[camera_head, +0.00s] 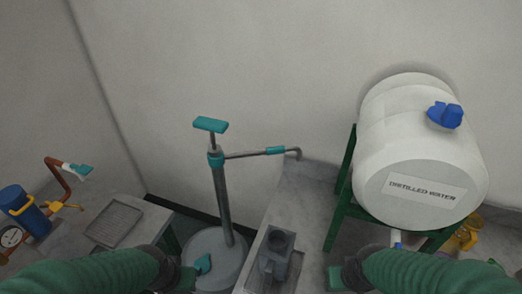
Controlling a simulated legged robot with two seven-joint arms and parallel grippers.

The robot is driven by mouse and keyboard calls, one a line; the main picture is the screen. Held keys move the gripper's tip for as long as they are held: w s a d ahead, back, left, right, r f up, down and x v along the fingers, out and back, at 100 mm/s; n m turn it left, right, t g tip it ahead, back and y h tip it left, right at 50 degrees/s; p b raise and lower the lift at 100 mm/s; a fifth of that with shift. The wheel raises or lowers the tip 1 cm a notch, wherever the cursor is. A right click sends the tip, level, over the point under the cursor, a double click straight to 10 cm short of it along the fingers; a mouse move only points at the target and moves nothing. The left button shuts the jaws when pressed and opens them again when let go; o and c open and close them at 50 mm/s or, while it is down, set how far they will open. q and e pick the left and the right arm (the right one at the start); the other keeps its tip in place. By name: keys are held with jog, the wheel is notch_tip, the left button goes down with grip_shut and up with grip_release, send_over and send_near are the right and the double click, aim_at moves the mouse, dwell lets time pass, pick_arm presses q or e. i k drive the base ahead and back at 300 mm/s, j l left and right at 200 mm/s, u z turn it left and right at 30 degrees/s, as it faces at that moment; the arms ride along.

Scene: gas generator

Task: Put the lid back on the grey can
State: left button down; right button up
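A dark grey can (273,266) stands on the counter at the bottom centre, with a round open mouth (281,240) on its top. I cannot make out a separate lid for it in this view. My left gripper (187,279) is at the bottom edge, left of the can and in front of the drum. My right gripper (336,277) is at the bottom edge, right of the can. Both are apart from the can. Their fingers are mostly hidden or cut off, so I cannot tell whether they are open or shut.
A grey drum (222,264) with a tall teal-handled pump (221,195) stands left of the can. A white distilled water tank (415,155) sits on a green stand (343,205) at right. A grey tray (114,223) and blue cylinder (22,208) are at left.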

aim_at(275, 251)
jog(key=k+z, duration=0.2)
jog(key=z, duration=0.15)
jog(key=k+z, duration=0.15)
jog(key=z, duration=0.15)
